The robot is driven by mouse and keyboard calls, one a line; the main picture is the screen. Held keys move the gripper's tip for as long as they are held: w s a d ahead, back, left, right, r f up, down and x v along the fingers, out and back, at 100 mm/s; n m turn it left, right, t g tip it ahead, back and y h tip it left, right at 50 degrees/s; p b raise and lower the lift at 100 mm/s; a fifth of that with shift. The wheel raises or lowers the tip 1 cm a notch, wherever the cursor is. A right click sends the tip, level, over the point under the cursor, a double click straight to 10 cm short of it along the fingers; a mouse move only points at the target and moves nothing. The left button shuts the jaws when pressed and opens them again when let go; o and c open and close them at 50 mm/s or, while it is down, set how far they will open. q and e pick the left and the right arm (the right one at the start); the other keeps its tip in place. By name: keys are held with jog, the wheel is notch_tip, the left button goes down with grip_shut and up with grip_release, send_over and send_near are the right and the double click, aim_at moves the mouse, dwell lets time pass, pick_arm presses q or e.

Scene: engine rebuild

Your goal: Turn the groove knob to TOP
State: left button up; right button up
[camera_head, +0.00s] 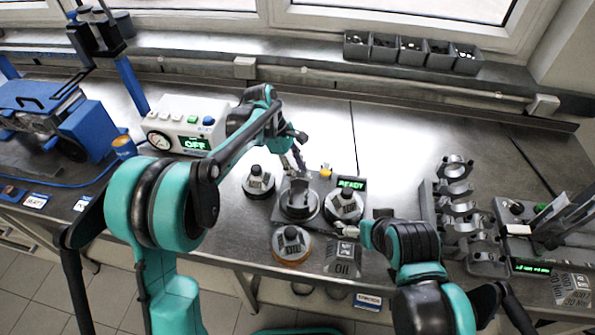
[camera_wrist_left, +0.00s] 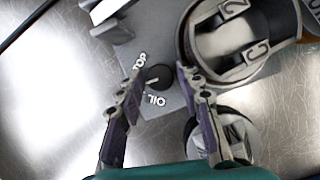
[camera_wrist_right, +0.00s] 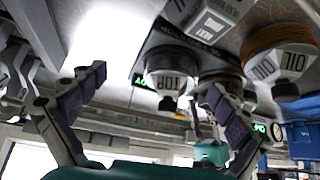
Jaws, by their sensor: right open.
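The groove knob (camera_wrist_left: 160,77) is a small black round knob on a grey plate (camera_wrist_left: 165,112), with TOP and OIL printed beside it. Its white pointer mark faces the side between the two words. My left gripper (camera_wrist_left: 155,80) is open, with one finger on each side of the knob; contact cannot be told. In the head view my left gripper (camera_head: 296,168) reaches down to the far edge of the fixture and hides the knob. My right gripper (camera_wrist_right: 152,88) is open, and shows in the head view (camera_head: 347,231) at the near right of the fixture.
Beside the left gripper, a round holder (camera_wrist_left: 235,45) stands on the plate. A green READY display (camera_head: 351,184) is behind. Bearing parts (camera_head: 463,205) stand to the right.

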pick_arm(q)
grip_shut()
jog(key=shift+r, duration=0.1)
pick_arm(e)
jog(key=shift+r, duration=0.15)
pick_arm(q)
jog(key=m+p, duration=0.1)
jog(key=m, duration=0.1)
jog(key=m+g+y+p, duration=0.1)
jog(key=m, duration=0.1)
jog(key=shift+w+d+m+g, duration=0.1)
jog(key=shift+w+m+g, duration=0.05)
jog(key=shift+m+g, duration=0.2)
jog(key=m+y+p, duration=0.1)
jog(key=m, duration=0.2)
jog(key=m+y+p, duration=0.1)
jog(key=m, duration=0.2)
jog(key=shift+d+g, duration=0.1)
jog(key=shift+g, duration=0.25)
pick_arm(e)
notch_tip(320, 180, up, 4)
jog(key=shift+f, duration=0.15)
pick_arm(q)
grip_release()
